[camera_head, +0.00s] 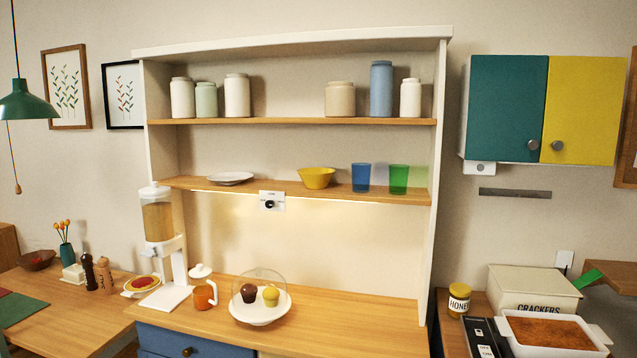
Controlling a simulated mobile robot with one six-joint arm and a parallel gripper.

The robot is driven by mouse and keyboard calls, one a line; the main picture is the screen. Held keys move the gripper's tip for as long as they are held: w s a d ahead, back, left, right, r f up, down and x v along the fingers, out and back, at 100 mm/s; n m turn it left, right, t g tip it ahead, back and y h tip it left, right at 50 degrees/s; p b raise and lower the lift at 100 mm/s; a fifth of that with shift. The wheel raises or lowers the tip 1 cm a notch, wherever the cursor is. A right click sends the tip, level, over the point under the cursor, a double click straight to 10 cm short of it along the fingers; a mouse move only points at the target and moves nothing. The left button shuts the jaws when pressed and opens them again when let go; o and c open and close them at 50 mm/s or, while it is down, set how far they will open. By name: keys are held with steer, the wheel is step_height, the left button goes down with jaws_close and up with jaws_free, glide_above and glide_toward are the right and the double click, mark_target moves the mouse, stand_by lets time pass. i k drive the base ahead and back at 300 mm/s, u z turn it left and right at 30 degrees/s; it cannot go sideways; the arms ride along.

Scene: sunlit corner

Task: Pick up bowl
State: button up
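A yellow bowl (317,178) sits upright on the lower wooden shelf (275,190) of the white hutch, near its middle. A second bowl, brown (37,261) with something reddish in it, stands on the table at the far left. My gripper is not in view.
White plates (230,178) lie left of the yellow bowl; a blue glass (361,177) and a green glass (398,179) stand to its right. A small box with a dial (271,201) hangs below the shelf edge. Below are a cereal dispenser (158,220), an orange mug (204,296) and a domed cupcake stand (262,316). The counter's right half is clear.

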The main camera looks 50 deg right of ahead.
mark_target(316, 178)
steer(key=i, duration=0.85)
steer(key=u, duration=0.05)
